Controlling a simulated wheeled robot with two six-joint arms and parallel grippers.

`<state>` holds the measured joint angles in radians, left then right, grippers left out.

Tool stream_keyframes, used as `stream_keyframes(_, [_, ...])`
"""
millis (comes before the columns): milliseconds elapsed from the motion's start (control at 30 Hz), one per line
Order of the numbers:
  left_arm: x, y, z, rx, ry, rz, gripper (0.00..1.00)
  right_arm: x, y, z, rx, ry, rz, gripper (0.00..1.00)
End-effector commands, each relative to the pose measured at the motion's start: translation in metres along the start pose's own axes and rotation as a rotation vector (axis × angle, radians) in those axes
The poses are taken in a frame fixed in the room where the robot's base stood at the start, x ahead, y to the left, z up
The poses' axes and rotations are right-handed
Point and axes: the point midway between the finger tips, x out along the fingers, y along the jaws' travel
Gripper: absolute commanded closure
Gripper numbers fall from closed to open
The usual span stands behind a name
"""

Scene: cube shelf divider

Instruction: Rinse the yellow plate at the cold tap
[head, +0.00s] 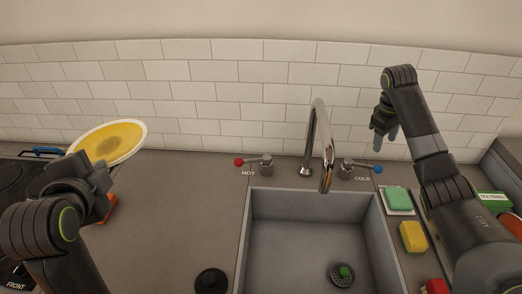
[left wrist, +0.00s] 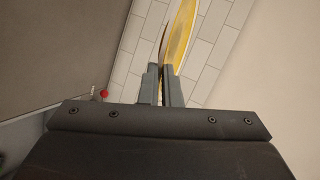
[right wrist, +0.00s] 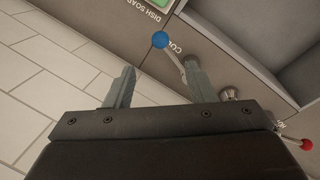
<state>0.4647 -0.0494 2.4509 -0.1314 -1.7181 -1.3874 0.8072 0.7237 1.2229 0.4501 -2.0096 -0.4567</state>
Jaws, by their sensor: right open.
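The yellow plate (head: 110,141) has a pale rim and a brownish smear on its face. It is held tilted above the counter at the left. My left gripper (left wrist: 160,80) is shut on its edge, and the plate (left wrist: 181,32) rises from between the fingers in the left wrist view. The cold tap handle (head: 360,167) has a blue knob and stands right of the chrome spout (head: 318,140). My right gripper (head: 386,128) is open and empty above and behind it. The blue knob (right wrist: 160,40) shows beyond the fingers in the right wrist view. No water shows at the spout.
The grey sink (head: 300,235) is empty but for a drain with a green piece (head: 344,271). The hot handle (head: 256,162) has a red knob. A black round stopper (head: 211,281) sits left.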

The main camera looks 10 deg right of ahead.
Motion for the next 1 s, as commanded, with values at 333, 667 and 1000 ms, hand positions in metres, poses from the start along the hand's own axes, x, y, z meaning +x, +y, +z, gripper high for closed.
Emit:
stream_keyframes(333, [0.002, 0.004, 0.001, 0.000, 0.001, -0.004, 1.00, 0.045, -0.001, 0.001, 0.000, -0.005, -0.004, 0.50])
stream_keyframes(667, [-0.003, -0.007, -0.001, 0.000, 0.001, -0.003, 1.00, 0.104, -0.001, 0.001, 0.000, -0.003, -0.002, 0.50])
stream_keyframes(1000, [-0.003, -0.008, -0.001, 0.000, 0.001, -0.003, 1.00, 0.121, -0.001, 0.000, 0.000, -0.001, 0.001, 0.50])
